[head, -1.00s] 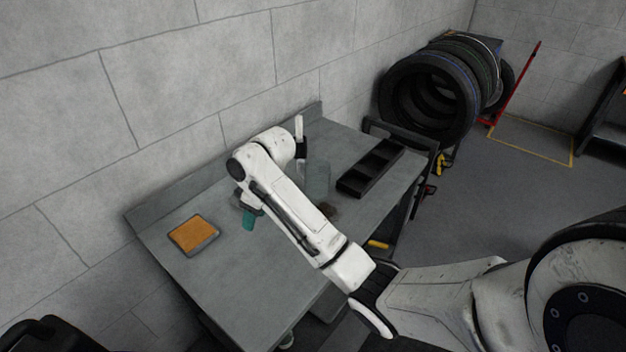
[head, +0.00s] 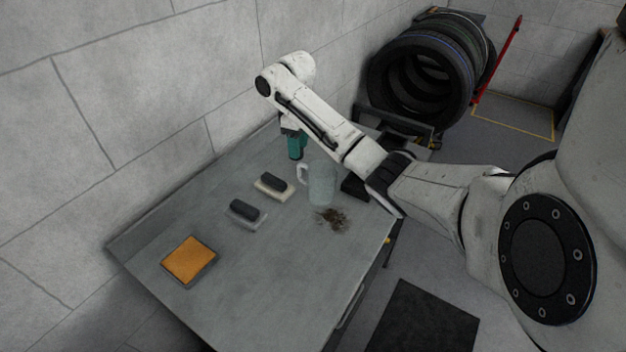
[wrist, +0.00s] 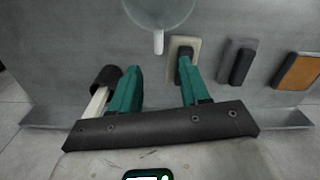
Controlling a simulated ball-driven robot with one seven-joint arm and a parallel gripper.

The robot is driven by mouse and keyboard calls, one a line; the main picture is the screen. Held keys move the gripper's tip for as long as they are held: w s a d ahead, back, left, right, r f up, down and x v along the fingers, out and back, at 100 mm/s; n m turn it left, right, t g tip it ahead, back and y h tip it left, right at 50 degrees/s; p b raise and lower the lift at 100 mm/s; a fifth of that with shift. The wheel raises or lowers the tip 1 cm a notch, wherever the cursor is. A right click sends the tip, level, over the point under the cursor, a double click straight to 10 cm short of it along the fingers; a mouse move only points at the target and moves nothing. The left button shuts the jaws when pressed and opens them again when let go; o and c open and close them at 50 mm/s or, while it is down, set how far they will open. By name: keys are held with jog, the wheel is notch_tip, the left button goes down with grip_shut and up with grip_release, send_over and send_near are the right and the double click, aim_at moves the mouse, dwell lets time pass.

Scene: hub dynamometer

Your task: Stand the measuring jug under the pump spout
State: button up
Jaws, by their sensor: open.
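The measuring jug (head: 321,185) is a clear, pale vessel standing upright on the grey bench, its handle towards the left in the head view. In the wrist view the jug (wrist: 160,10) is at the top edge, its handle pointing down the picture. My gripper (head: 295,145) has teal fingers and is over the bench's back part, beyond the jug. In the wrist view my gripper (wrist: 157,88) is open and empty, its fingers apart from the jug. A black cylinder with a white stem (wrist: 104,77) is beside the left finger; I cannot tell whether it is the pump. No spout is clearly visible.
Two dark-handled blocks, one cream-based (head: 273,186) and one grey-based (head: 246,213), lie left of the jug. An orange pad (head: 189,260) lies nearer. Brown debris (head: 332,218) is beside the jug. A black tray (head: 354,188) is partly hidden by my arm.

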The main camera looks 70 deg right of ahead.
aim_at(299, 165)
notch_tip(299, 165, down, 10)
jog(key=shift+f+p, duration=0.1)
jog(key=shift+p, duration=0.5)
jog(key=shift+c, duration=0.4)
grip_shut()
